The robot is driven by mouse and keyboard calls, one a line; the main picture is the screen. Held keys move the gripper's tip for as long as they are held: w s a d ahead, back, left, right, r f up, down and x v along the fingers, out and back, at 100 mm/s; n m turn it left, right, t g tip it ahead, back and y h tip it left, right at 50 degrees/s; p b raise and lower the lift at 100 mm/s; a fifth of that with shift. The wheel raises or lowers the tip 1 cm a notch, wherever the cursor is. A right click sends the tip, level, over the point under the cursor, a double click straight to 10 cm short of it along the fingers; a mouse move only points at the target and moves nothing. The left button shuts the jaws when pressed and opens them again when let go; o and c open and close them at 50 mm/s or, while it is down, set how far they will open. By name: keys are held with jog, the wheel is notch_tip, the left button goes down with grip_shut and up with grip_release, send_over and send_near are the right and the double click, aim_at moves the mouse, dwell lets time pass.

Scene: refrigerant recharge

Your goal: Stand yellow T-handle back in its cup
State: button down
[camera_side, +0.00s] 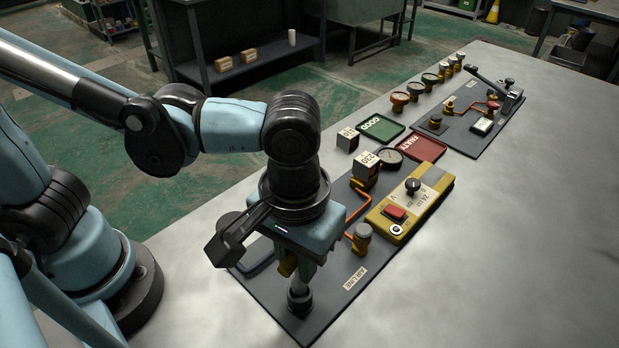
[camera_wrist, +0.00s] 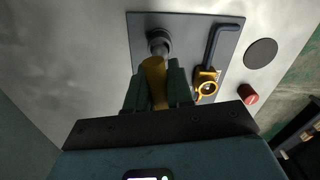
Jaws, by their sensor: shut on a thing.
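My gripper (camera_side: 298,263) points down over the near end of the dark grey board. It also shows in the wrist view (camera_wrist: 157,72), with its green fingers shut on the yellow T-handle (camera_wrist: 155,80). The T-handle's yellow bar (camera_side: 287,265) shows partly below the gripper in the side view. Its grey shaft runs down to the dark round cup (camera_side: 300,301), which also shows in the wrist view (camera_wrist: 158,38). The shaft looks near upright, with its lower end at the cup's mouth or inside; the exact depth is hidden.
A brass valve fitting (camera_wrist: 206,86) and a dark-blue L-shaped bar (camera_wrist: 221,45) lie close beside the gripper. A yellow box (camera_side: 410,203) with a red button, a cube block (camera_side: 366,169) and green (camera_side: 381,128) and red (camera_side: 427,148) trays lie farther along. The table's right side is clear.

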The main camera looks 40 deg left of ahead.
jog(key=shift+f, duration=1.9)
jog(key=c, duration=0.6)
grip_release()
jog(key=shift+r, duration=3.5)
jog(key=w+a+m+t, duration=0.1)
jog(key=w+a+t, duration=0.2)
jog(key=a, duration=0.8)
jog(key=w+a+m+t, duration=0.1)
jog(key=w+a+t, duration=0.3)
jog(key=a, duration=0.7)
jog(key=shift+w+r, duration=0.4)
jog(key=shift+w, duration=0.35)
